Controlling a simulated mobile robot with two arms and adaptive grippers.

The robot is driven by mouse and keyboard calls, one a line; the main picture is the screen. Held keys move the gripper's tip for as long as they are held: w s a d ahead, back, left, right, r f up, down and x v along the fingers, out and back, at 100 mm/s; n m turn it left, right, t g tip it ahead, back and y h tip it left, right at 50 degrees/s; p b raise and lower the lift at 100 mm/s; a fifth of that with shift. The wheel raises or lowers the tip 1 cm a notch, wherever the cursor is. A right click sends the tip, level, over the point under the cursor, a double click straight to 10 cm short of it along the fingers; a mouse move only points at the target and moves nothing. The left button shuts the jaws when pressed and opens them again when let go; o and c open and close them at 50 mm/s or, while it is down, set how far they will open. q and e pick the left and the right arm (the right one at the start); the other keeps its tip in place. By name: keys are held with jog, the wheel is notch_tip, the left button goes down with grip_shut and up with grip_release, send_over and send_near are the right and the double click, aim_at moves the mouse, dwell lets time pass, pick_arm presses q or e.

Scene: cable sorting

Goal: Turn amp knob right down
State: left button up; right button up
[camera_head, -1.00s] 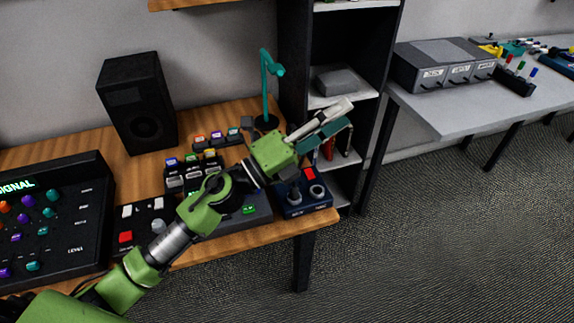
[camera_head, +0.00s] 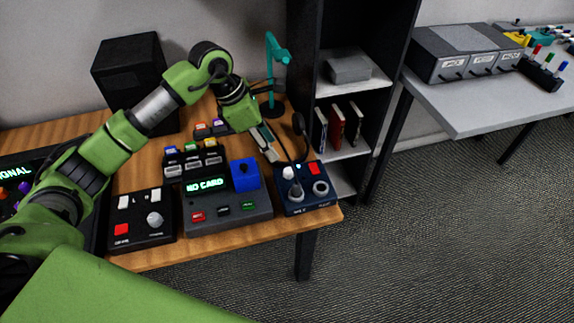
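The small dark-blue box (camera_head: 305,208) at the right end of the wooden table looks like the amp; its label is too small to read. It has a white-topped knob (camera_head: 289,173), a grey ring-shaped part (camera_head: 321,188), another round grey part below the white knob, and a red switch (camera_head: 314,168). My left gripper (camera_head: 271,153) points down, just behind and left of this box, apart from the knobs. Its fingers show edge-on, so their opening is unclear. I see nothing held. My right gripper is out of view.
A black headset (camera_head: 299,124) stands close behind the box, near a teal stand (camera_head: 270,75). Left are a "NO CARD" device (camera_head: 228,213) with a blue block (camera_head: 244,174), and a button panel (camera_head: 142,232). A dark shelf (camera_head: 390,75) borders the right.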

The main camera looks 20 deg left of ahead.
aim_at(288, 170)
pick_arm(q)
jog(key=p+x, duration=0.1)
jog(key=x, duration=1)
jog(key=shift+d+f, duration=0.2)
jog(key=shift+f, duration=0.05)
grip_shut()
